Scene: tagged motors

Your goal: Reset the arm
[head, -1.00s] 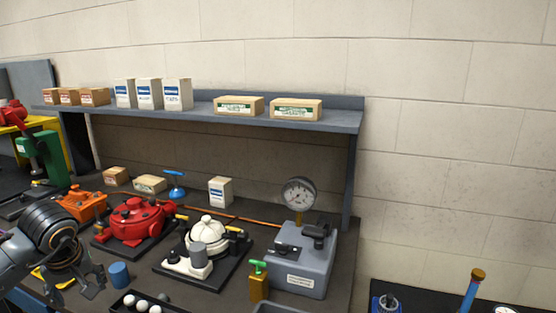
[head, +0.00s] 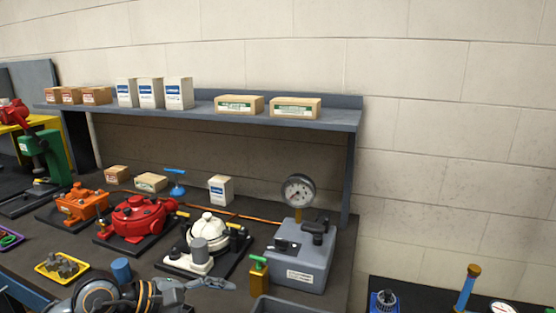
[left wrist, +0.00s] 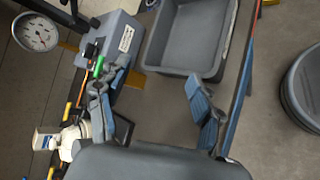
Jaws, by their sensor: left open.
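My left gripper (head: 190,288) is low in the head view, at the front of the bench, with its fingers pointing right. In the left wrist view the left gripper (left wrist: 152,98) has its two fingers spread wide, with nothing between them. An orange motor (head: 80,205), a red motor (head: 135,218) and a white motor (head: 208,230) stand in a row on dark plates behind it. The white motor also shows at the lower left of the left wrist view (left wrist: 72,138). My right gripper is not in view.
A grey gauge box (head: 302,258) stands right of the white motor, beside a brass block with a green handle (head: 258,272). A grey bin (head: 285,306) is at the front edge. A yellow tray (head: 62,267) holds grey parts. A shelf (head: 335,117) carries boxes above.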

